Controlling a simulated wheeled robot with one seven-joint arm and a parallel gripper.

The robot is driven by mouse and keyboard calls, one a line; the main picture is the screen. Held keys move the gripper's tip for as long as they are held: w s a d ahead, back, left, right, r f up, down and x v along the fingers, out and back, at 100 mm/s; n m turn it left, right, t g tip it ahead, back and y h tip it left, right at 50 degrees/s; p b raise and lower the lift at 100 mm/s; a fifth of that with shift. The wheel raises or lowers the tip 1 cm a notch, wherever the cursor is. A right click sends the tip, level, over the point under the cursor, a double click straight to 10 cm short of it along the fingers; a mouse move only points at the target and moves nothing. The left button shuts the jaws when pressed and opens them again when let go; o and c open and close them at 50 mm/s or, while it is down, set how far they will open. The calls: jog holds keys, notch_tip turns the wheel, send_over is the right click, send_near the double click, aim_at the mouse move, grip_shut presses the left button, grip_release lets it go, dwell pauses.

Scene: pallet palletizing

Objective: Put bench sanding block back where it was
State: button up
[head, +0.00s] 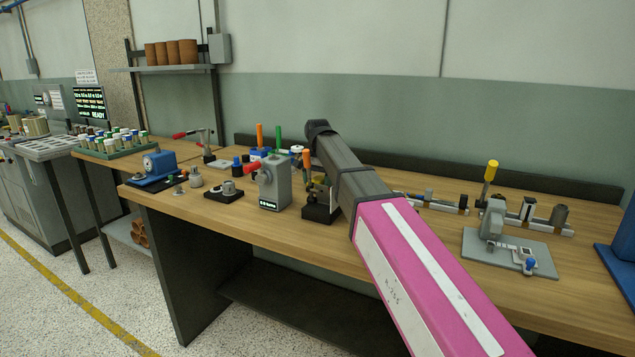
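I cannot pick out the bench sanding block for sure among the small items on the wooden workbench (290,235). My magenta and black arm reaches from the lower right up over the bench. Its dark far end is above the bench, near the back edge. My gripper does not show, and whether it holds anything cannot be seen. The arm hides part of the bench middle behind it.
A grey box-like fixture (274,185), a toggle clamp on a black base (320,207) and a blue gauge (160,164) stand left of my arm. A grey plate fixture (510,252) is at the right. Bare wood shows along the front edge.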

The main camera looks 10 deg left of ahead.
aim_at(318, 179)
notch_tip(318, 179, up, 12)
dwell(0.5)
